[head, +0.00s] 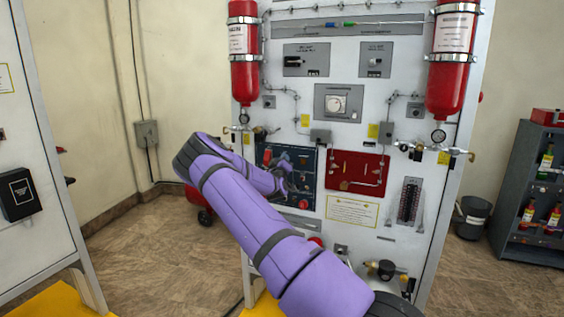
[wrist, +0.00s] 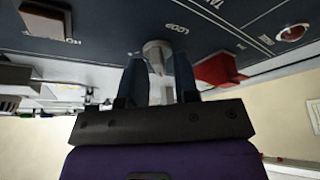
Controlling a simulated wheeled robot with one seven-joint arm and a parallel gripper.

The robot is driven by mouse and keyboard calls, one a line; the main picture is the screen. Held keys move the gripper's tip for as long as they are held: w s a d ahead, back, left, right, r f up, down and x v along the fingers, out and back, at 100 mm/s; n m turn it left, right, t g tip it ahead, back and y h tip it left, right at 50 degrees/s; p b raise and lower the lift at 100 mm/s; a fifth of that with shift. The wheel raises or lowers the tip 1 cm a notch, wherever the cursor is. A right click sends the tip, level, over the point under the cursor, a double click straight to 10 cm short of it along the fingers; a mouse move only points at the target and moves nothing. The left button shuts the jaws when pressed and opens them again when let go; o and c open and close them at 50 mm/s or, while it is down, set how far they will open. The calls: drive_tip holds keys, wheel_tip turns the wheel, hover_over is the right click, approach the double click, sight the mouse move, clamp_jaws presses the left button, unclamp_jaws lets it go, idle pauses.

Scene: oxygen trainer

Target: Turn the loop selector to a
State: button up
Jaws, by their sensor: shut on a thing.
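The loop selector (wrist: 157,47) is a light grey knob on a dark blue panel (wrist: 110,30), beside a lettered label reading LOOP, seen upside down in the wrist view. My gripper (wrist: 160,78) has its two dark fingers on either side of the knob and is shut on it. My gripper (head: 284,182) is at that panel, small and partly behind my purple arm. The knob cannot be made out there, and its exact setting cannot be read.
A red block-like part (wrist: 218,70) sits close to the right of my fingers in the wrist view. A red panel (head: 357,172) adjoins in the head view.

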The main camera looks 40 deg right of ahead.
drive_tip(key=shift+n, duration=0.6)
drive_tip(key=o, duration=0.6)
drive_tip(key=v, duration=1)
drive_tip(key=shift+s+a, duration=0.25)
drive_tip(key=shift+s, duration=0.05)
drive_tip(key=shift+r, duration=0.1)
